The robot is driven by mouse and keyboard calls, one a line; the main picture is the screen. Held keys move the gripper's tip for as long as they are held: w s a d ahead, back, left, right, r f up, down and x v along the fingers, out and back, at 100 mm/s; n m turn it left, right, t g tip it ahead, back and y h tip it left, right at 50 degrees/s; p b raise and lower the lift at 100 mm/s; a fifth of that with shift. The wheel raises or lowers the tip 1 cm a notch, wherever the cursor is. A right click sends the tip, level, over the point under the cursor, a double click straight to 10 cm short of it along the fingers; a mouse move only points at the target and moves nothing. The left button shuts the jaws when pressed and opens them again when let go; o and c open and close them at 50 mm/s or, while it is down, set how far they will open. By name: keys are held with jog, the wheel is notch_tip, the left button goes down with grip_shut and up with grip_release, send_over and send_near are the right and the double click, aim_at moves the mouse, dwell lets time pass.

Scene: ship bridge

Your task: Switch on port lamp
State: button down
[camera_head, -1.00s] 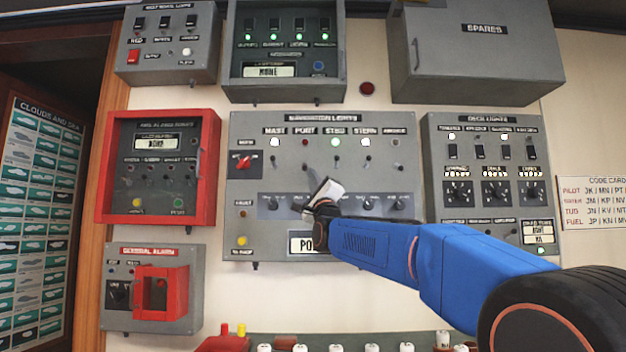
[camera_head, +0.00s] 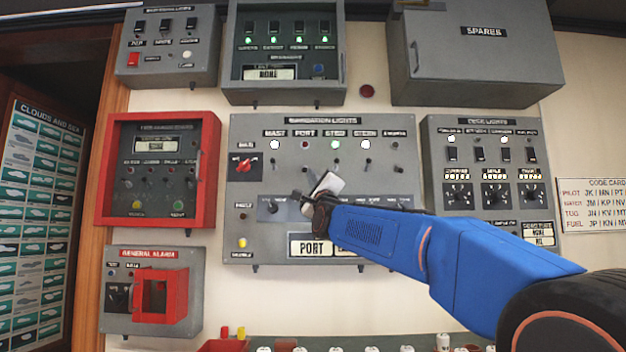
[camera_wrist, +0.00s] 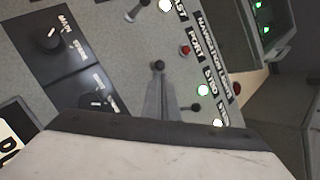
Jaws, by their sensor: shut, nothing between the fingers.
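The navigation lights panel (camera_head: 380,135) is grey, with a row of lamps over toggle switches. The port lamp (camera_head: 305,145) is dark red and unlit; it also shows in the wrist view (camera_wrist: 184,50). The mast lamp (camera_head: 275,144), starboard lamp (camera_head: 335,145) and stern lamp (camera_head: 365,144) are lit. My gripper (camera_head: 306,196) is shut and empty, in front of the panel below the port lamp. In the wrist view, the fingertips (camera_wrist: 160,85) lie at the black-knobbed port toggle (camera_wrist: 158,66). I cannot tell whether they touch it.
A row of dark rotary knobs (camera_head: 271,206) runs below the toggles, partly hidden by my arm. A red rotary switch (camera_head: 243,165) is at the panel's left. A red-framed box (camera_head: 211,165) stands left and a deck lights panel (camera_head: 490,165) right.

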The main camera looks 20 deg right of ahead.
jog(key=shift+s+r+g, duration=0.15)
jog(key=shift+r+g, duration=0.05)
jog(key=shift+g, duration=0.1)
jog(key=shift+s+a+r, duration=0.1)
jog(key=shift+s+r, duration=0.1)
jog(key=shift+r, duration=0.3)
jog(key=shift+s+a+r, duration=0.1)
jog(key=shift+s+r, duration=0.05)
jog(key=shift+r, duration=0.35)
jog(key=shift+f, duration=0.1)
